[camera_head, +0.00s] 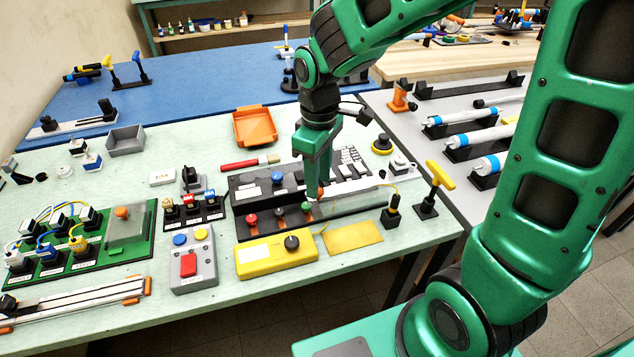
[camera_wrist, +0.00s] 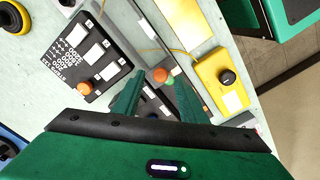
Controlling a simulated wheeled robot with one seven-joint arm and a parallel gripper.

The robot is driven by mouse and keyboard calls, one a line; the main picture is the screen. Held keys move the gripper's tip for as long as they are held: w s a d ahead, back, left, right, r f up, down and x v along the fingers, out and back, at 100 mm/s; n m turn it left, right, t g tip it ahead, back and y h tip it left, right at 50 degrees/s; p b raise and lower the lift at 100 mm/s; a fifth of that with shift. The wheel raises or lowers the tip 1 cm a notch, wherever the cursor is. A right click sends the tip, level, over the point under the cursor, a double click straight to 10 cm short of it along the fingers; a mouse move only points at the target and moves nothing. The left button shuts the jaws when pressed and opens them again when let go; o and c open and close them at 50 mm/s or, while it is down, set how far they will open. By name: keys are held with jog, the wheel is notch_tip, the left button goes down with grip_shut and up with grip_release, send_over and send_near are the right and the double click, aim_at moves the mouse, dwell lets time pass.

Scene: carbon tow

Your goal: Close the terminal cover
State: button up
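A black terminal panel (camera_head: 247,192) with buttons and labels lies on the pale green bench. What looks like a clear cover (camera_head: 358,200) reaches out from its right side; its exact tilt is hard to tell. My gripper (camera_head: 316,192) points down over the panel's right part, close to a small orange knob (camera_head: 320,190). In the wrist view my gripper's two green fingers (camera_wrist: 160,76) stand apart, with an orange knob (camera_wrist: 160,74) showing between their tips. I cannot tell if they touch it. My arm and fingers hide part of the panel.
A yellow box (camera_head: 262,258) with a black knob and a grey button box (camera_head: 192,265) stand in front. A green board (camera_head: 85,250) with wired parts lies left. An orange tray (camera_head: 255,127) is behind. A yellow-handled clamp (camera_head: 435,180) stands at right.

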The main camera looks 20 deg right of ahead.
jog(key=shift+f, duration=1)
grip_shut()
